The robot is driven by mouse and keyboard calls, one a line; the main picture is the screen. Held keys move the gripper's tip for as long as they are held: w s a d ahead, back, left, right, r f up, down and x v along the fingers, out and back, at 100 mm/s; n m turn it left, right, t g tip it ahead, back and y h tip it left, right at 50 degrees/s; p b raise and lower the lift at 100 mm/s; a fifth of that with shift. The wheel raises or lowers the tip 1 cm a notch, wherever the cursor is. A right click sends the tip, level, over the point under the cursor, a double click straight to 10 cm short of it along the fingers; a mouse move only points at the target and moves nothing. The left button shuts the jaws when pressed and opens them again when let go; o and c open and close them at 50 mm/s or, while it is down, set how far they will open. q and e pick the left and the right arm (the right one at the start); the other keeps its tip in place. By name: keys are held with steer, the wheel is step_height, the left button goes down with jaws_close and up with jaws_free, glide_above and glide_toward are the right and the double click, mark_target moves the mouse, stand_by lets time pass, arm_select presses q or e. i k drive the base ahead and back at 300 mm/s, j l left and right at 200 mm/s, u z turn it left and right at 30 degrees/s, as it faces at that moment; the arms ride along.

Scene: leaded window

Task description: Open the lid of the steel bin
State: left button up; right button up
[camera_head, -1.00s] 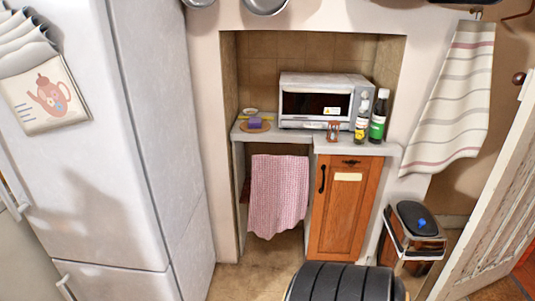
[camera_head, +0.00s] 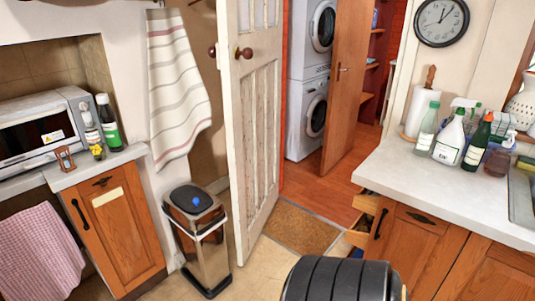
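The steel bin (camera_head: 203,246) stands on the floor left of the middle, between the orange wooden cabinet and the white door. It is a tall, shiny box. Its dark lid (camera_head: 190,200) looks shut, and a small blue thing (camera_head: 196,201) shows on top of the lid. Neither of my grippers is in view. A dark ribbed part of my own body shows at the bottom middle.
The white door (camera_head: 247,120) stands open just right of the bin. A doormat (camera_head: 300,228) lies at the doorway. A counter (camera_head: 440,190) with several bottles is at the right, with partly open drawers (camera_head: 362,218) below. Tiled floor is free before the bin.

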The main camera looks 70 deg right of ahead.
mark_target(191, 198)
steer(key=z, duration=1.55)
